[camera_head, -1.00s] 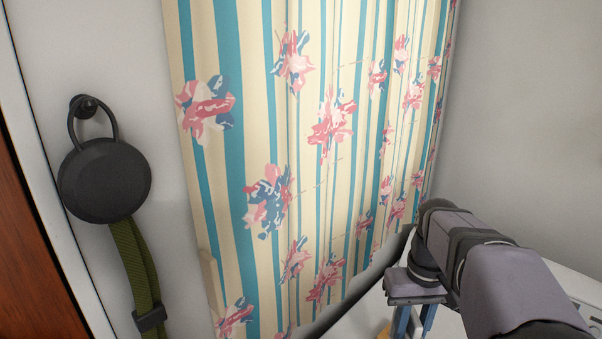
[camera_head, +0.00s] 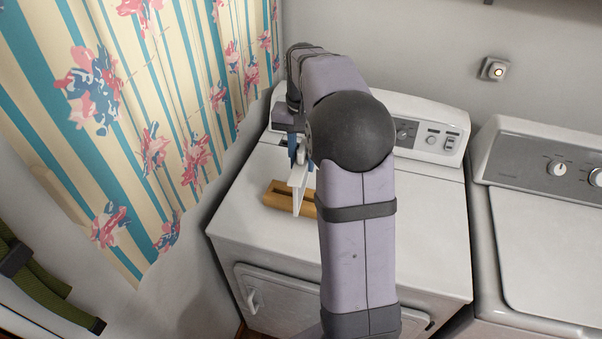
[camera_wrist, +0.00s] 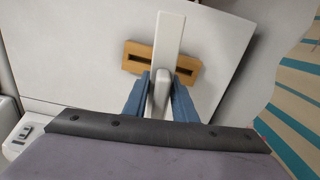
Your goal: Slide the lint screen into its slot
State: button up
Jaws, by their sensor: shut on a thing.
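The lint screen (camera_head: 298,192) is a thin white panel with a pale handle. My gripper (camera_head: 298,150) is shut on its handle, with one blue finger on each side in the wrist view (camera_wrist: 160,95). The tan block with the slot (camera_head: 275,199) lies on the dryer top. In the wrist view the dark slot runs across the block (camera_wrist: 134,57). The panel (camera_wrist: 168,38) crosses in front of the block's middle, lying crosswise to the slot's long direction and hiding its centre. The panel looks apart from the slot; the height gap is hard to judge.
The white dryer top (camera_head: 250,180) is otherwise clear around the block. Its control panel (camera_head: 425,135) rises behind. A striped floral curtain (camera_head: 150,110) hangs close on the left. A washer (camera_head: 545,220) stands to the right. My arm hides part of the dryer top.

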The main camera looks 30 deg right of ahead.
aim_at(301, 145)
jog(key=m, duration=0.2)
jog(key=w+r+m, duration=0.1)
jog(key=r+m, duration=0.1)
jog(key=m, duration=0.1)
jog(key=shift+w+d+m, duration=0.3)
jog(key=shift+w, duration=0.1)
jog(key=m, duration=0.1)
jog(key=r+m, duration=0.1)
jog(key=m, duration=0.1)
jog(key=shift+w, duration=0.15)
jog(key=shift+r+m, duration=0.15)
jog(key=shift+m, duration=0.95)
jog(key=m, duration=0.8)
jog(key=shift+s+m, duration=0.25)
jog(key=shift+m, duration=0.05)
notch_tip(301, 145, down, 10)
jog(key=p, duration=0.3)
jog(key=shift+r, duration=0.15)
jog(key=shift+f, duration=0.25)
